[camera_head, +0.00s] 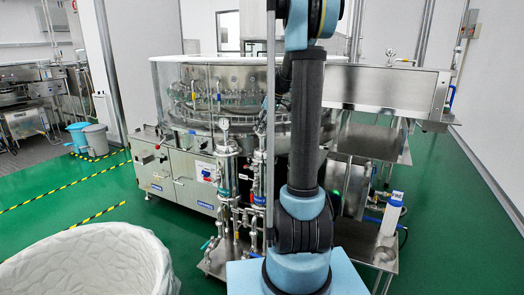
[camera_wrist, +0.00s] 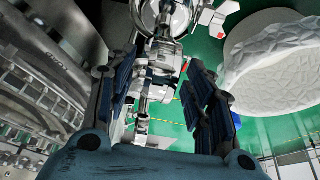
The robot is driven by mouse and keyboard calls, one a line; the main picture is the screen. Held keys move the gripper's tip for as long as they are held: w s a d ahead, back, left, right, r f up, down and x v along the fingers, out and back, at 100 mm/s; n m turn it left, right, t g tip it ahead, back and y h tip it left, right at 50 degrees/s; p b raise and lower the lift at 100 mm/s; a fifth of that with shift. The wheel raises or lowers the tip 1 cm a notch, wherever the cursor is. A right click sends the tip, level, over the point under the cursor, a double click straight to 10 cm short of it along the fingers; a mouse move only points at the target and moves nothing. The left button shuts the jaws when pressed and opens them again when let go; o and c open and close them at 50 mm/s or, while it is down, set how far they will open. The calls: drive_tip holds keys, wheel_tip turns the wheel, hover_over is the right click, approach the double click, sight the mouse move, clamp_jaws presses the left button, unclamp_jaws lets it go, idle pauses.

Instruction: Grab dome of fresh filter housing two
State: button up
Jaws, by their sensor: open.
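Two upright steel filter housings stand side by side in front of the washer in the head view. The left housing (camera_head: 228,172) has a pressure gauge on top, and the other (camera_head: 258,180) is partly hidden by my arm. I cannot tell which is housing two. In the wrist view my gripper (camera_wrist: 162,64) is open, with its dark fingers spread apart. Steel pipework (camera_wrist: 163,55) shows between and beyond the fingers, with a rounded steel part (camera_wrist: 160,14) at the top edge. No contact is visible. My gripper is outside the head view.
The glass-walled rotary washer (camera_head: 225,95) stands behind the housings. A white-lined round bin (camera_head: 90,262) is at front left and also shows in the wrist view (camera_wrist: 272,75). A white cylinder (camera_head: 392,214) stands on a steel cart at right.

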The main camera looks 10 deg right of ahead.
drive_tip(key=shift+x, duration=0.9)
clamp_jaws()
